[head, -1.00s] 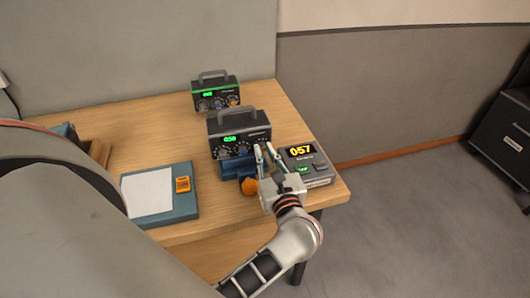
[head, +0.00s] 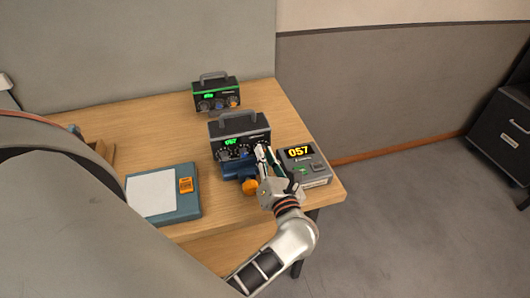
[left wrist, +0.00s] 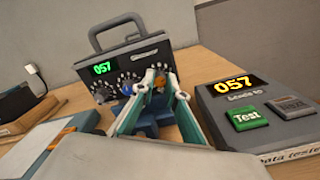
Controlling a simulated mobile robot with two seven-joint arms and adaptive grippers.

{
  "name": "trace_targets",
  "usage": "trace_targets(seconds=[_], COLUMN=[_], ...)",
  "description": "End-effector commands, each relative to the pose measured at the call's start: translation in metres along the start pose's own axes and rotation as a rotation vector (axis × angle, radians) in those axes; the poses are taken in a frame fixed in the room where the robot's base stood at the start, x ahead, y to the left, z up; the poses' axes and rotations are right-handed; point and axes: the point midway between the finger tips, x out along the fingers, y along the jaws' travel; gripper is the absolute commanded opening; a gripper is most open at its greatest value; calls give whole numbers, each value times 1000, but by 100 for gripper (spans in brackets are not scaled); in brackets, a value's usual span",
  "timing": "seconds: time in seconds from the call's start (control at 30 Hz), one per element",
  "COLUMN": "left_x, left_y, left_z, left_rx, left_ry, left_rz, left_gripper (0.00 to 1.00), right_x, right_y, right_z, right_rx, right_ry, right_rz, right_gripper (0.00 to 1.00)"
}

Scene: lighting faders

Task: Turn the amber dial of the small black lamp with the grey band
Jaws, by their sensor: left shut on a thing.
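The black lamp with the grey band (head: 238,125) stands near the table's front right, handle up, its green display reading 057. The amber dial (left wrist: 160,84) is at the right end of that row, partly hidden between my fingertips. My left gripper (head: 262,151) is shut on the amber dial, reaching in from the front right. In the head view the fingers hide the dial. My right gripper is not in view.
A blue fixture with an orange knob (head: 250,186) sits close before the lamp. A grey tester (head: 315,178) reading 057 stands just right of my gripper. A green-banded lamp (head: 216,94) is behind. A blue clipboard (head: 190,207) lies left; the table between is clear.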

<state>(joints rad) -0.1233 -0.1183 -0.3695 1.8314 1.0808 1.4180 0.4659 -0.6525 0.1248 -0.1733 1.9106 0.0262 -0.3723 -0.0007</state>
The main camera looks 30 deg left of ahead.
Motion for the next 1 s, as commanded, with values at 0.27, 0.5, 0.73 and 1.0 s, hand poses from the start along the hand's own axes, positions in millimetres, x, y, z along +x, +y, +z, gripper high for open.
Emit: trace_targets(seconds=[0.27, 0.5, 0.73, 1.0], left_x=[0, 1, 0, 0], left_y=[1, 1, 0, 0], left_z=[0, 1, 0, 0], left_rx=[23, 22, 21, -12], left_ry=[-2, -2, -1, -1], left_rz=[2, 2, 1, 1], left_gripper=[0, 16, 30, 30], right_x=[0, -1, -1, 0], right_y=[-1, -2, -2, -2], right_z=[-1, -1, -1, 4], right_rx=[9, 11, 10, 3], right_ry=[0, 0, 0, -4], right_rz=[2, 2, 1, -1], right_gripper=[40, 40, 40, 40])
